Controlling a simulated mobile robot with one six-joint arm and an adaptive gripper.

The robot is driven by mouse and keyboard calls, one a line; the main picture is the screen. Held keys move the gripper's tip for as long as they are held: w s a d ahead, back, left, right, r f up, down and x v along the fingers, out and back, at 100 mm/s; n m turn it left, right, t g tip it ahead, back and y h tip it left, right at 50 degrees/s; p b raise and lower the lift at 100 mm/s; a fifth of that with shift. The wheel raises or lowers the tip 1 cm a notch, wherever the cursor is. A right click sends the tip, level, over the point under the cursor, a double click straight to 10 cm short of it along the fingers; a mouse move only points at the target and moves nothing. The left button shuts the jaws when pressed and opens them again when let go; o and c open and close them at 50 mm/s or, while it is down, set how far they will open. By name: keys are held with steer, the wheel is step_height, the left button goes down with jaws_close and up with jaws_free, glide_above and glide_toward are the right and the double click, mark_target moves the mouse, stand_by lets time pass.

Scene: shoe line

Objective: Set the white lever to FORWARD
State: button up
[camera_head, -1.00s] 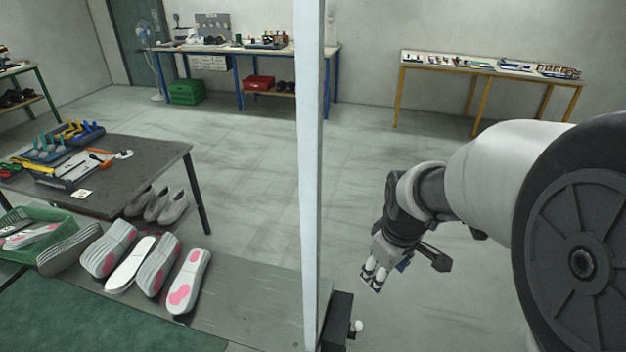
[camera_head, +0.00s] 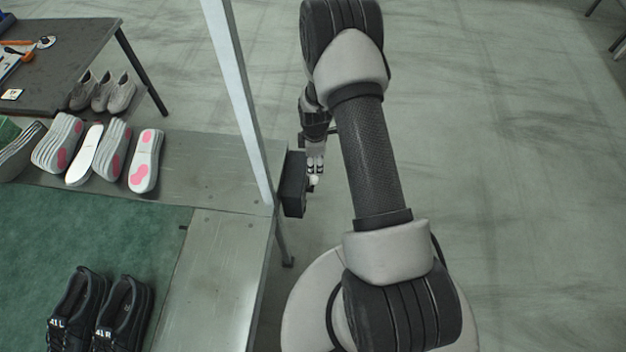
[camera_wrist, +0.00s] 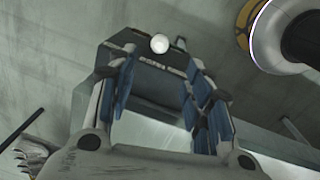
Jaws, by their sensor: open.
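The white lever shows as a round white knob (camera_head: 314,181) on the right side of a black box (camera_head: 294,184) fixed at the edge of the metal table. In the wrist view the knob (camera_wrist: 160,43) stands at the far edge of the dark box (camera_wrist: 150,62), which carries small light lettering that is too blurred to read. I cannot tell which setting the lever is at. My gripper (camera_head: 315,163) is just beyond the knob, close to it. In the wrist view my gripper (camera_wrist: 160,72) is open, its blue-padded fingers apart, with the knob past their tips.
A pale upright post (camera_head: 238,105) rises from the table (camera_head: 225,180) close to the box. Shoe soles (camera_head: 146,160) lie on the table, and black shoes (camera_head: 122,315) stand on a green mat (camera_head: 100,225).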

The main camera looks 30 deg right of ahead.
mark_target(315, 178)
steer(key=f+b, duration=0.1)
steer(key=f, duration=0.3)
steer(key=f+b, duration=0.1)
steer(key=f, duration=0.4)
steer(key=f+b, duration=0.1)
steer(key=f, duration=0.4)
steer(key=shift+w+d+f, duration=0.2)
steer(key=shift+w+f, duration=0.05)
steer(key=shift+w, duration=0.15)
steer(key=shift+c, duration=0.3)
jaws_close()
